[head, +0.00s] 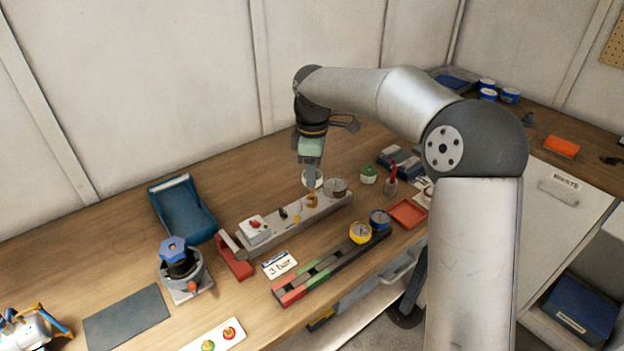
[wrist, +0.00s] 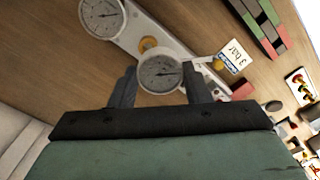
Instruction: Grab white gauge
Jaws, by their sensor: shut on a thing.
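The white gauge (head: 311,180) has a round pale dial and shows just under my gripper (head: 312,168), above or at the back edge of the grey manifold (head: 318,212). In the wrist view the white gauge (wrist: 161,72) sits between the two fingers of my gripper (wrist: 160,86), its dial facing the camera. My gripper is shut on it. The head view does not show clearly whether its lower end touches anything.
A grey-rimmed gauge (head: 336,186) stands on the manifold close to the white one. A green-topped jar (head: 368,174) stands to the right. Bare wood lies behind the manifold.

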